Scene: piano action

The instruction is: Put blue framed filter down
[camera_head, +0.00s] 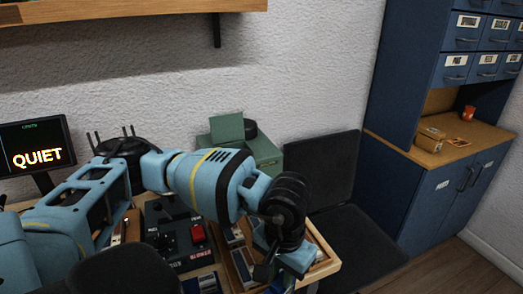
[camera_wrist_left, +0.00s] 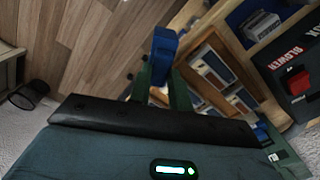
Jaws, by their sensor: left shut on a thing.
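My left gripper (camera_wrist_left: 160,85) is shut on the blue framed filter (camera_wrist_left: 163,46), which shows as a narrow blue edge between the dark green fingers in the left wrist view. In the head view, the left gripper (camera_head: 283,270) is over the right end of the bench, and its own wrist partly hides what it holds. A wooden tray (camera_head: 322,268) with framed pieces in it lies under and beside the gripper. The tray's contents also show right of the fingers in the left wrist view. My right gripper is not in view.
A dark control box with a red switch (camera_head: 198,233) stands left of the tray. A green box (camera_head: 262,153) stands behind. A black chair (camera_head: 322,170) is at the bench's right, near a blue cabinet (camera_head: 440,195). A dark bin (camera_wrist_left: 30,94) stands on the floor.

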